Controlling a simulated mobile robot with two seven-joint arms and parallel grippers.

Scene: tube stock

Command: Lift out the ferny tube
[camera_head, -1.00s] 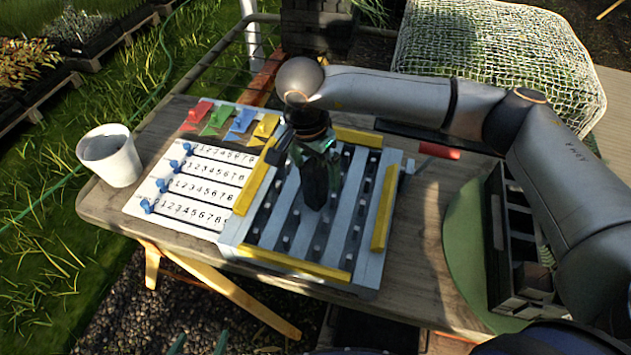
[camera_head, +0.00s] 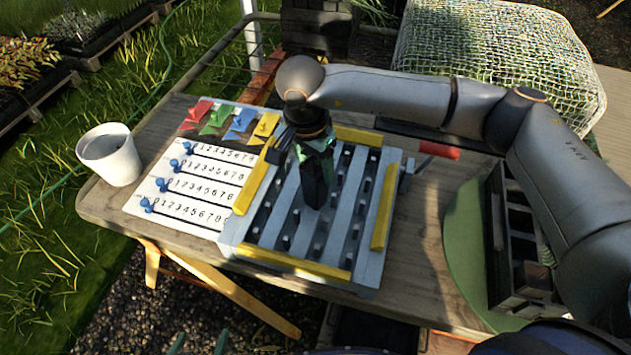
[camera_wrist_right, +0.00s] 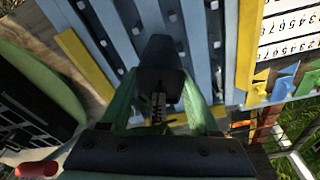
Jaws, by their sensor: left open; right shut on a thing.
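My right gripper (camera_head: 315,190) points down over the middle of the blue-grey slotted rack (camera_head: 365,281). Small grey pegs or tube tops show in the rack's dark slots. The two green fingertips of my left gripper (camera_head: 199,344) stand apart at the bottom edge of the head view, away from the rack and empty.
A counting board (camera_head: 198,219) with blue sliders and coloured tags (camera_head: 240,120) lies left of the rack. A white cup (camera_head: 110,155) stands at the table's left corner. A green mat (camera_head: 462,250) and black crate (camera_head: 520,245) are on the right. Yellow bars edge the rack.

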